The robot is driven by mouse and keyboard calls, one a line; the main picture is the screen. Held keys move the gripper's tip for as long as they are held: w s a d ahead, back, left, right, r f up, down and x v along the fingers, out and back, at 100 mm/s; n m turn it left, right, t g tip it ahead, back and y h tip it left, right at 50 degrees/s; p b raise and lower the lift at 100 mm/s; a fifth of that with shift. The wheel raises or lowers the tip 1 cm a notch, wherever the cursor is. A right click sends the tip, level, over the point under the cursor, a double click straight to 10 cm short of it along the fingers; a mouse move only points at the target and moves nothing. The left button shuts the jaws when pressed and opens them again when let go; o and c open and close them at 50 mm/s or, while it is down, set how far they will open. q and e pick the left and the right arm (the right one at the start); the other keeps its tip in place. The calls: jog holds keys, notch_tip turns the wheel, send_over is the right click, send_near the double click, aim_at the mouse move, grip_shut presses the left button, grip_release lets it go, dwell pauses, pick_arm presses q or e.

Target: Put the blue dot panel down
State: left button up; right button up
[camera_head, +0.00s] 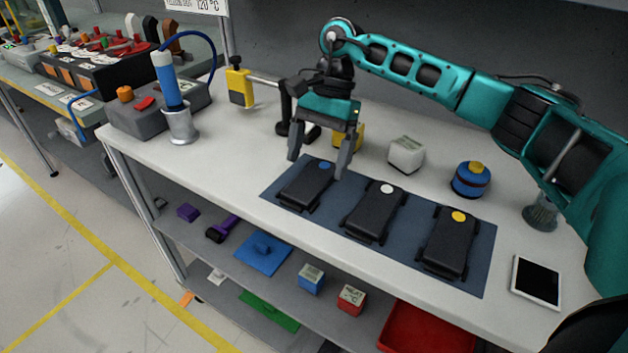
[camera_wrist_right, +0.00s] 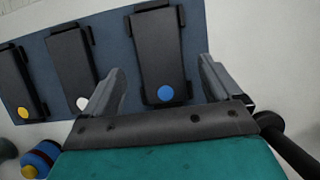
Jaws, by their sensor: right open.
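The blue dot panel (camera_head: 306,186) is a black slab with a blue dot at its far end. It lies on the left part of the dark blue mat (camera_head: 400,268). My right gripper (camera_head: 319,165) is open above the dotted end of this panel. In the right wrist view the blue dot panel (camera_wrist_right: 158,55) shows between and beyond the two spread fingers (camera_wrist_right: 162,88), with clear space beside it. I see no finger closed on it. My left gripper is not in view.
A white dot panel (camera_head: 374,212) and a yellow dot panel (camera_head: 447,243) lie on the mat to the right. Behind are a white cube (camera_head: 406,154) and a blue round item (camera_head: 471,180). A tablet (camera_head: 537,281) lies at the right. A soldering station (camera_head: 158,108) stands left.

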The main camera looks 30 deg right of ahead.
aim_at(312, 182)
jog(key=shift+x, duration=1.25)
jog(key=c, duration=1.3)
